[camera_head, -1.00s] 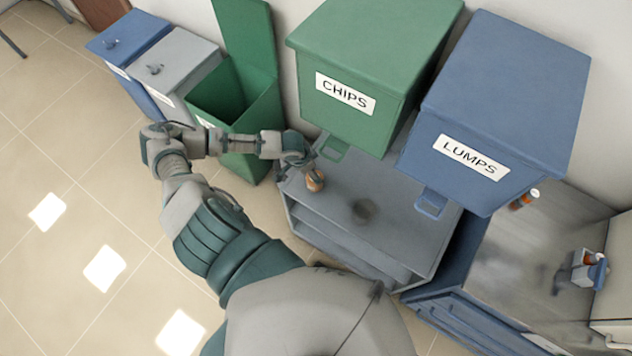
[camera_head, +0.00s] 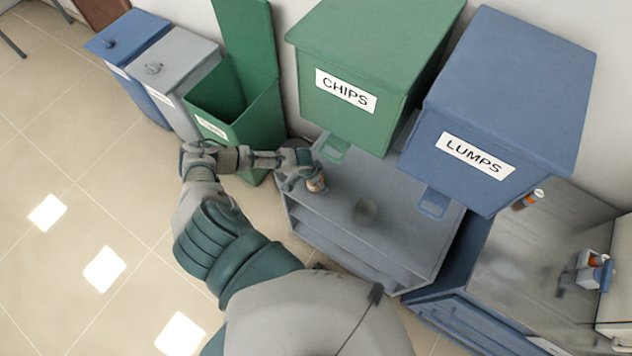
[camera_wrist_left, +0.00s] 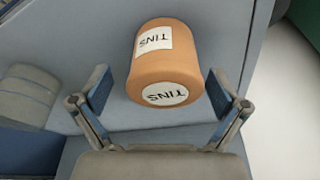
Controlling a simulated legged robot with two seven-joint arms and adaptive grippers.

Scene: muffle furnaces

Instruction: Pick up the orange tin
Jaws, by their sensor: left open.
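The orange tin (camera_wrist_left: 178,65) carries white labels reading "TINS" on its side and top. It stands on the grey shelf unit (camera_head: 390,225), near that unit's left edge. In the head view the tin (camera_head: 316,183) is partly hidden by my left gripper (camera_head: 305,178). In the left wrist view my left gripper (camera_wrist_left: 165,100) is open, with a finger on either side of the tin's near end. Neither finger visibly touches it. My right gripper is not in view.
The green CHIPS bin (camera_head: 365,75) and blue LUMPS bin (camera_head: 500,100) overhang the shelf unit's back. An open green bin (camera_head: 240,120) stands close behind my left forearm. A dark round spot (camera_head: 364,212) shows on the shelf top. The floor at left is clear.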

